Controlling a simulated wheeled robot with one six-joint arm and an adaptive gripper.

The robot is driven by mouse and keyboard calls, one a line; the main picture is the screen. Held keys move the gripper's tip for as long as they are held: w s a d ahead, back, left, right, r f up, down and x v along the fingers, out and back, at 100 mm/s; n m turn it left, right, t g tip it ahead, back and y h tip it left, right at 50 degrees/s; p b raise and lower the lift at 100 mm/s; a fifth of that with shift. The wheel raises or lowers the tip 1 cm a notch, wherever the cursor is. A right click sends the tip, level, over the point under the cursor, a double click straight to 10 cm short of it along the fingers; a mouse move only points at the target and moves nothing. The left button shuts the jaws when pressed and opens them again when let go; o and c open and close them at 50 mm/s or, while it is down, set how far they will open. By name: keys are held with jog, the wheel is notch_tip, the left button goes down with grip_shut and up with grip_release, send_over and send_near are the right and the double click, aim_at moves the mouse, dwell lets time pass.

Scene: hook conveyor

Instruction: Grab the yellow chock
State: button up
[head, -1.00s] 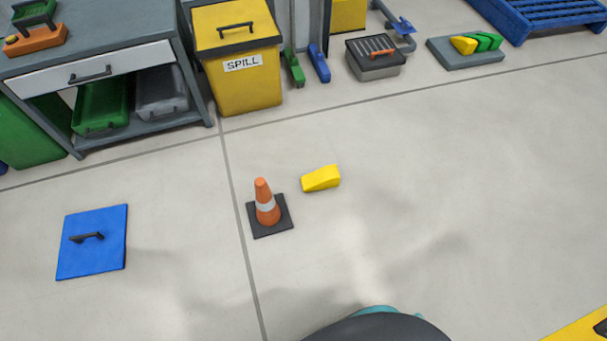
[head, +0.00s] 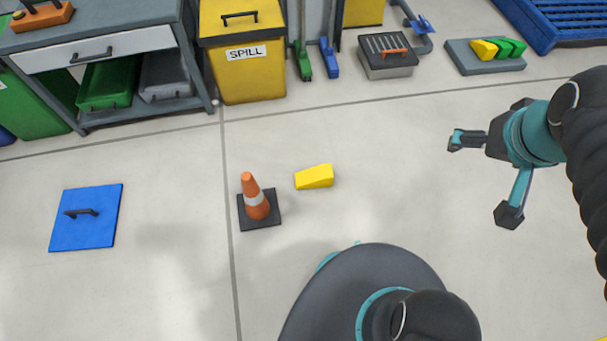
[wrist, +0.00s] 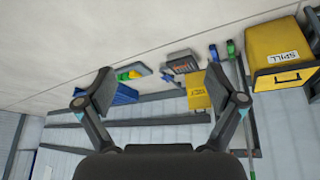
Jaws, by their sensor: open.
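A yellow wedge-shaped chock (head: 315,177) lies on the floor near the middle of the head view, just right of an orange traffic cone. Another yellow chock (head: 484,49) sits beside green ones on a grey plate at the back right; this group also shows in the wrist view (wrist: 124,76). My gripper (head: 480,178) is open and empty, to the right of the floor chock and apart from it. In the wrist view its two fingers (wrist: 162,95) are spread wide with nothing between them. The floor chock is not visible in the wrist view.
The orange cone (head: 256,198) stands close left of the chock on a black base. A blue lidded plate (head: 87,230) lies at the left. A yellow spill bin (head: 243,80), a workbench (head: 110,35) and a grey box (head: 387,66) line the back. Floor right of the chock is clear.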

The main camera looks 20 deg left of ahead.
jog(key=w+a+f+n+g, duration=0.1)
jog(key=w+a+f+n, duration=0.25)
jog(key=w, duration=0.55)
jog(key=w+a+f+n+g+h+b, duration=0.1)
jog(key=w+a+f+n+g+b, duration=0.1)
jog(key=w+a+f+n, duration=0.6)
jog(key=n+h+b, duration=0.1)
jog(key=n+h, duration=0.1)
jog(key=n, duration=0.4)
send_over(319, 177)
jog(key=w, duration=0.4)
notch_tip(319, 177, down, 25)
jog(key=s+a+f+n+h, duration=0.1)
jog(key=s+a+f+n, duration=0.15)
jog(key=f, duration=0.45)
jog(key=s+a+f+n, duration=0.1)
jog(key=a+f+n, duration=0.15)
jog(key=f, duration=0.45)
jog(key=x, duration=0.2)
jog(key=b+x, duration=0.1)
jog(key=x, duration=0.2)
jog(key=s+x, duration=0.1)
jog(key=x, duration=0.2)
jog(key=shift+a+f+b, duration=0.3)
jog(key=shift+f+b, duration=0.05)
jog(key=shift+f, duration=0.15)
jog(key=shift+d+x, duration=0.2)
jog(key=shift+x, duration=2.95)
jog(key=shift+s+r, duration=0.1)
jog(key=shift+s, duration=0.1)
